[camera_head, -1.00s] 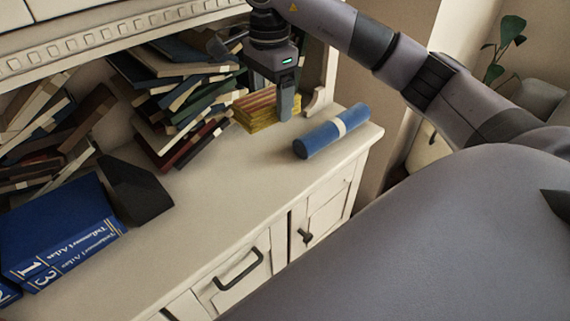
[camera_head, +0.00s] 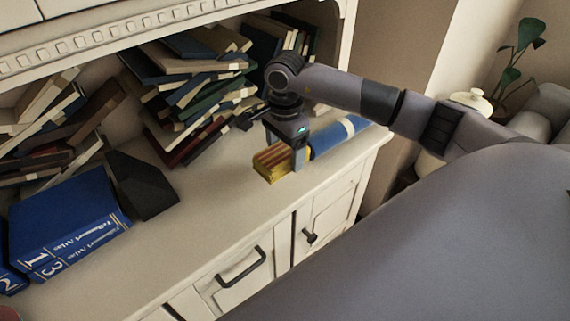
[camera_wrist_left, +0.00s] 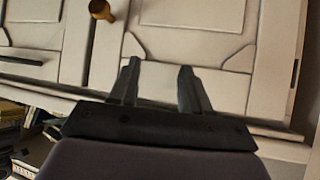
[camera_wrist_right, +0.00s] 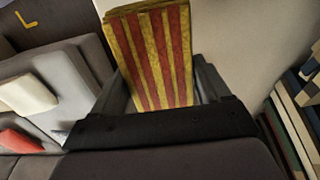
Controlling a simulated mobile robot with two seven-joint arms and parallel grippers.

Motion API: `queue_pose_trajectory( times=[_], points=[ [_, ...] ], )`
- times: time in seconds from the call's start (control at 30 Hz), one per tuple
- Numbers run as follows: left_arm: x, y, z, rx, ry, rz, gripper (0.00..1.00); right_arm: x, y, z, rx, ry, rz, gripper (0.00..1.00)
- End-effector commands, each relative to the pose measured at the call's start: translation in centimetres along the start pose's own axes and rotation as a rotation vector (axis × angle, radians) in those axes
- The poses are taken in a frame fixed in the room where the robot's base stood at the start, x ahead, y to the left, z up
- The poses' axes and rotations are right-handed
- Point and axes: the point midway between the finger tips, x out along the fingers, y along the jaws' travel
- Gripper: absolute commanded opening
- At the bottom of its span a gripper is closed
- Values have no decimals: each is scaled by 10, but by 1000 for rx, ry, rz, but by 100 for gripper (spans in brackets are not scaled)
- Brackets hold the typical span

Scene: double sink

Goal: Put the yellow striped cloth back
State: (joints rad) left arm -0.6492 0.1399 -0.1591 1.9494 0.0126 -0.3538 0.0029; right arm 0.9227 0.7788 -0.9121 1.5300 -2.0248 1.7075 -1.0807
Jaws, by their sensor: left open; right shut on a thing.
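The yellow and red striped cloth (camera_head: 268,164) is a folded block at the right part of the sideboard top in the head view. My right gripper (camera_head: 300,160) is shut on it from above. In the right wrist view the cloth (camera_wrist_right: 153,55) fills the space between the fingers (camera_wrist_right: 160,95). Whether its underside touches the sideboard is hard to tell. My left gripper (camera_wrist_left: 155,85) is open and empty in the left wrist view, in front of pale cabinet doors. It does not show in the head view.
A blue roll with a pale band (camera_head: 332,137) lies right behind my right gripper, partly hidden. Leaning books (camera_head: 190,90) crowd the back of the sideboard (camera_head: 200,225). A black angular object (camera_head: 142,186) and blue atlases (camera_head: 65,220) stand at left. The middle front is clear.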

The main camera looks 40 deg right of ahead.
Motion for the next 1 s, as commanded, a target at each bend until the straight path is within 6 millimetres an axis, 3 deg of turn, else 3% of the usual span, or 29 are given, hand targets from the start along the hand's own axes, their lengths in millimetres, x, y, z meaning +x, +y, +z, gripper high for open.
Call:
queue_pose_trajectory(
  times=[0.23, 0.47, 0.83, 0.87, 0.9, 0.93, 1.0],
  points=[
    [-1, 0, -1, 0, 0, 0, 47, 18, 0, 0, 1, 0, 2, 48],
    [-2, 0, -3, 0, 0, 0, 47, 50, 0, 1, 1, -1, 2, 48],
    [1, 0, 1, 0, 0, 0, 47, 56, 0, 0, 0, 0, -1, 48],
    [1, 0, 1, 0, 0, 0, 47, 56, 0, 0, 0, 0, -1, 79],
    [0, 0, 0, 0, -1, 0, 47, 55, 0, 0, 0, 0, -1, 92],
    [0, 0, 0, 0, -1, 0, 47, 55, 0, 0, 0, 0, -1, 100],
    [0, 0, 0, 0, -1, 0, 47, 55, 0, 0, 1, 0, -1, 100]
  ],
)
